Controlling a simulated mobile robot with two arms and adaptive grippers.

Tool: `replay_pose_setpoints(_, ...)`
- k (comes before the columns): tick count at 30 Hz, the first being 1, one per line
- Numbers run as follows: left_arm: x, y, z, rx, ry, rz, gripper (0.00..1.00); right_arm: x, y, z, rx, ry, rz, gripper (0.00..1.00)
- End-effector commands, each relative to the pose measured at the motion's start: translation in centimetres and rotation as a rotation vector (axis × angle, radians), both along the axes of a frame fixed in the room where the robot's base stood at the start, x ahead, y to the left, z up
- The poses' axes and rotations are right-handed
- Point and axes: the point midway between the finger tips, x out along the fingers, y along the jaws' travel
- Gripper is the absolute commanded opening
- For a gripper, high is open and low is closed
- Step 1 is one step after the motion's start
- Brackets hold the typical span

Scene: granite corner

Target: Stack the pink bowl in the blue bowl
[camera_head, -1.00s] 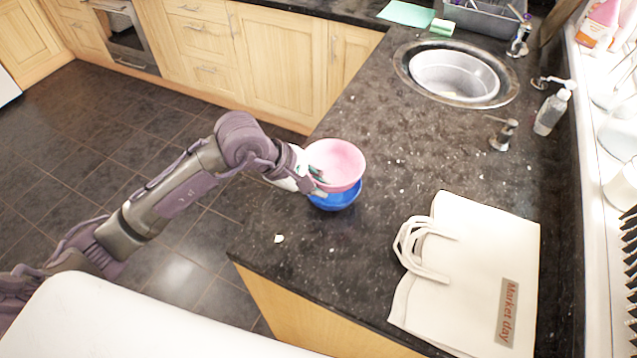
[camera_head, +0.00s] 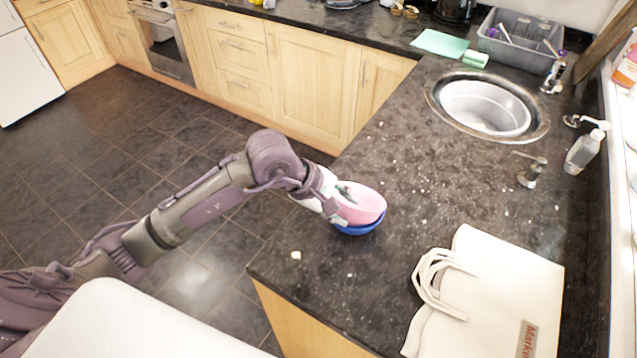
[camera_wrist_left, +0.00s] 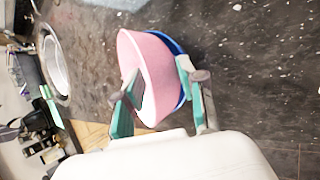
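The pink bowl (camera_head: 365,204) sits nested in the blue bowl (camera_head: 362,229) on the dark counter, near its left edge. Only a blue band shows below and around the pink one. In the left wrist view the pink bowl (camera_wrist_left: 158,72) covers most of the blue bowl (camera_wrist_left: 181,98). My left gripper (camera_head: 340,196) is at the left side of the bowls. Its fingers (camera_wrist_left: 158,82) are spread apart, one over the pink bowl and one at its far side. Contact with the bowl's wall is hard to tell. My right gripper is not in view.
A cream tote bag (camera_head: 495,295) lies on the counter at the right front. A round sink (camera_head: 487,108) is behind, with a soap bottle (camera_head: 585,150) and grey dish rack (camera_head: 520,42) near it. The counter between bowls and sink is clear.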

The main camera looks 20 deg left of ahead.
Motion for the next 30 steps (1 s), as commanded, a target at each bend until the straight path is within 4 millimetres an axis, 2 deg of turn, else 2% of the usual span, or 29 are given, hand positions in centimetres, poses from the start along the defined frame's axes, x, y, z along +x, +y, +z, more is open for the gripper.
replay_pose_setpoints(9, -2.4, 3.9, 5.9, 0.004, -0.008, 0.003, 0.4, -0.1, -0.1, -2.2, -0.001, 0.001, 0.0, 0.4)
replay_pose_setpoints(15, -3.6, 5.3, 8.6, 0.002, -0.005, 0.003, 0.4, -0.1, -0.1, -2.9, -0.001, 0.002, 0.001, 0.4)
replay_pose_setpoints(21, -4.0, 5.8, 9.6, 0.0, -0.002, 0.001, 0.4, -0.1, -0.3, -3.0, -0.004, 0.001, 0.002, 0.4)
replay_pose_setpoints(30, -4.1, 5.8, 9.6, 0.0, -0.002, 0.001, 0.4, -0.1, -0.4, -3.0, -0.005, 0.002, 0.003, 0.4)
